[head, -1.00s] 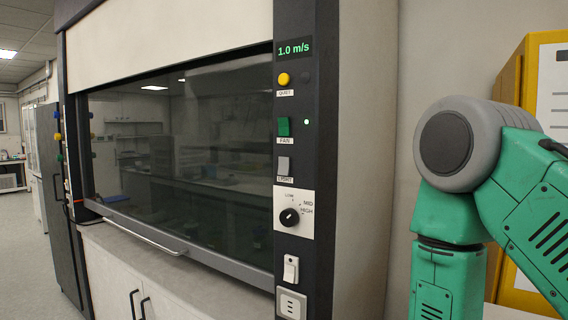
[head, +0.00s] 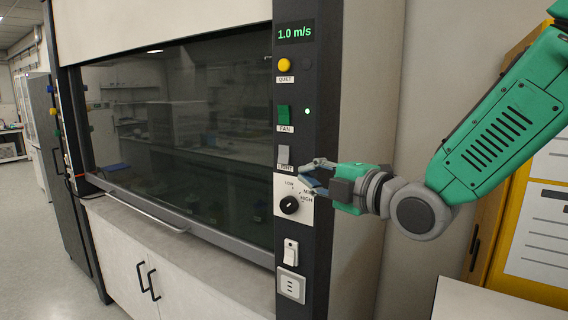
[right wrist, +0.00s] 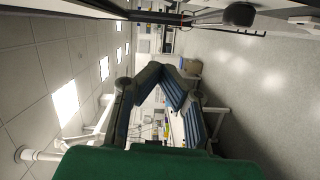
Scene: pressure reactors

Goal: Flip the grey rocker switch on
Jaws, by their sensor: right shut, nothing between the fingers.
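The grey rocker switch (head: 283,155), labelled LIGHT, sits on the dark control post of the fume hood, between the green FAN rocker and the black dial. My right gripper (head: 308,172) is just right of and slightly below it, in front of the post. Its fingers are closed with nothing between them, and the tips lie close to the switch's lower right. I cannot tell whether they touch the post. The fingers also show in the right wrist view (right wrist: 180,90), where the grey switch is not clearly visible. My left gripper is not in view.
The green FAN rocker (head: 284,118) and yellow QUIET button (head: 285,65) are above. The black dial (head: 289,205), a white switch (head: 291,252) and a socket (head: 291,285) are below. The glass sash (head: 180,140) is left. A yellow cabinet (head: 482,235) stands right.

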